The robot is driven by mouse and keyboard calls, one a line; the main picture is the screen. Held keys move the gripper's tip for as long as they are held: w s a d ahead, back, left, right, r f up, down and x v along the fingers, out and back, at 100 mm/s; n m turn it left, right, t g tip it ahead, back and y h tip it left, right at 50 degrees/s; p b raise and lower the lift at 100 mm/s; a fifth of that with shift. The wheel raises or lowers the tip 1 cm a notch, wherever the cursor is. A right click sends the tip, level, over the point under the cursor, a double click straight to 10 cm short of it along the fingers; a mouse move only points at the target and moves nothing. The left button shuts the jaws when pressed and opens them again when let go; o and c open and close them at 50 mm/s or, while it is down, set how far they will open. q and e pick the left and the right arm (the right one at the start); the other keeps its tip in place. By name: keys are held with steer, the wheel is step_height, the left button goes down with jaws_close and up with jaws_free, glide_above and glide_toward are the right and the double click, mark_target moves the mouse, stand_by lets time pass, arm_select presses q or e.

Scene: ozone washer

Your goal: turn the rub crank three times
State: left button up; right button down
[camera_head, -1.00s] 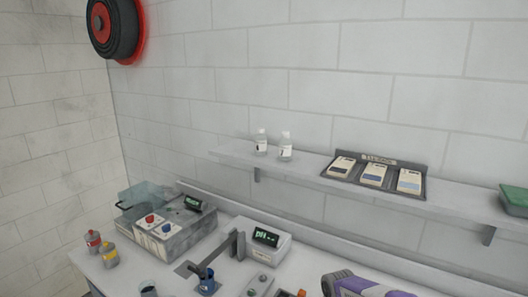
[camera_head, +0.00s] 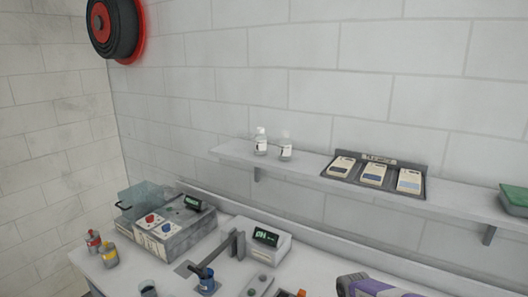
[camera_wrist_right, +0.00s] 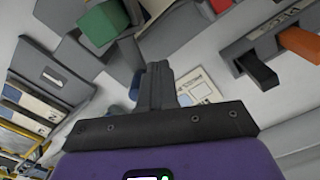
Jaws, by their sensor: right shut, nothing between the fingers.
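I cannot pick out the rub crank for certain in either view. In the right wrist view my right gripper (camera_wrist_right: 155,85) has its dark fingers together, with nothing between them. Its tips point toward the white bench top, near a printed white sheet (camera_wrist_right: 205,90). A grey unit with an orange bar (camera_wrist_right: 298,44) and a black bar (camera_wrist_right: 256,69) lies to the right of the fingers. My left gripper is not in view.
The bench holds a grey washer unit (camera_head: 168,241) with a clear tub, a box with a green display (camera_head: 264,240), a blue cup (camera_head: 207,286) under a grey stand, and small bottles (camera_head: 109,256). A wall shelf (camera_head: 312,172) carries two bottles and a card rack (camera_head: 374,173).

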steer(key=shift+s+d, duration=0.8)
steer(key=shift+d, duration=0.1)
steer(key=shift+s+d, duration=0.15)
steer(key=shift+s, duration=0.05)
steer(key=shift+s+d+b, duration=0.2)
steer(key=shift+s+b, duration=0.05)
steer(key=shift+s, duration=0.2)
steer(key=shift+s+d+b, duration=0.2)
steer(key=shift+s, duration=0.25)
steer(key=shift+s+d, duration=0.2)
steer(key=shift+s, duration=1)
steer(key=shift+b, duration=0.3)
